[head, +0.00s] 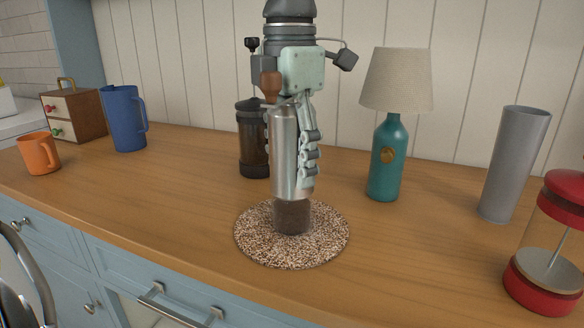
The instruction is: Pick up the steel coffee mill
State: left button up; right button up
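The steel coffee mill (286,155) is a tall silver cylinder with a dark brown lower part. It appears upright over a round speckled mat (258,250), in the middle of the head view. My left gripper (306,150) comes down from above at the mill's upper part. Its jointed pale green finger lies along the right side of the steel body. The other finger is hidden, so I cannot tell whether the grip is closed. A brown knob (270,86) shows by the gripper's left side. My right gripper is out of view.
A dark French press (253,150) stands close behind the mill. A teal lamp (386,160), a grey vase (512,165) and a red French press (543,285) stand to the right. A blue pitcher (122,118), orange mug (38,154) and small drawer box (75,115) stand left.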

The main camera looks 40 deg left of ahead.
pick_arm(q)
jog(key=c, duration=0.6)
jog(key=shift+r, duration=0.1)
jog(key=shift+c, duration=0.2)
